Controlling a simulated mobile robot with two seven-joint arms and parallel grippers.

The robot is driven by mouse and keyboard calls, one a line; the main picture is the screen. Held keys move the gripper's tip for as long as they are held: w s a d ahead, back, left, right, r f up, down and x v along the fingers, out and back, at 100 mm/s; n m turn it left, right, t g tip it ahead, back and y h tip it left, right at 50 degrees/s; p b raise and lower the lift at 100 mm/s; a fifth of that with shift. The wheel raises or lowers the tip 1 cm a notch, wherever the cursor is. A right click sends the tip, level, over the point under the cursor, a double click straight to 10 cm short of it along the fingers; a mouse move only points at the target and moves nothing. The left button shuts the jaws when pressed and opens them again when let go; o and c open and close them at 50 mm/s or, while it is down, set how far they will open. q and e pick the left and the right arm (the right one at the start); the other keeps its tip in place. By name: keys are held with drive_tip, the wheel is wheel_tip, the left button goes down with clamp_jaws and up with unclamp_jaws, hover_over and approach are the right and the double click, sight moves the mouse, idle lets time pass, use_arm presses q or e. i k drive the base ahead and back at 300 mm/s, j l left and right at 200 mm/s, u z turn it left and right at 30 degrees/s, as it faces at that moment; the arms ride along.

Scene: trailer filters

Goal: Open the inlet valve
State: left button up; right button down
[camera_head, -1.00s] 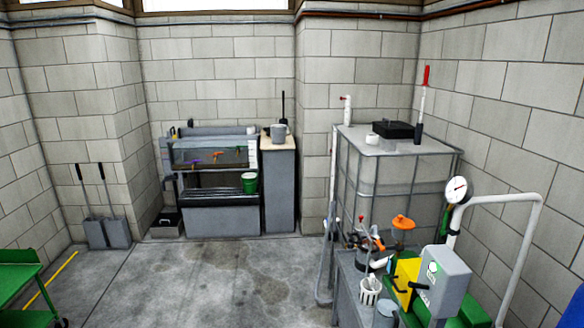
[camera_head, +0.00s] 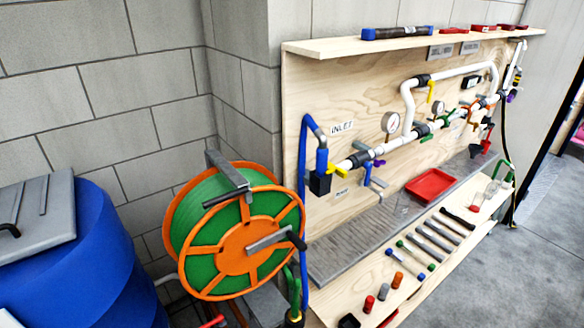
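A label reading INLET (camera_head: 342,129) is on the plywood panel (camera_head: 310,80) at the right. Below it, white pipework (camera_head: 382,149) runs along the panel. A blue hose (camera_head: 304,200) rises and bends over to a blue-wrapped section beside a black block (camera_head: 320,184). A yellow part (camera_head: 345,165) sits between that block and a dark fitting (camera_head: 360,158). A small purple handle (camera_head: 379,163) is just right of it. I cannot tell which of these is the inlet valve's handle or how it is set. Neither of my grippers is in view.
A hose reel (camera_head: 237,246) with orange rims stands in front of the panel's left end. A blue barrel (camera_head: 95,265) is at the left. Tools and a red tray (camera_head: 430,185) lie on the bench. Open floor (camera_head: 480,280) is at the lower right.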

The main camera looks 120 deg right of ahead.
sight(368, 176)
drive_tip(key=k+z, duration=0.45)
drive_tip(key=k, duration=0.2)
drive_tip(key=z, duration=3.9)
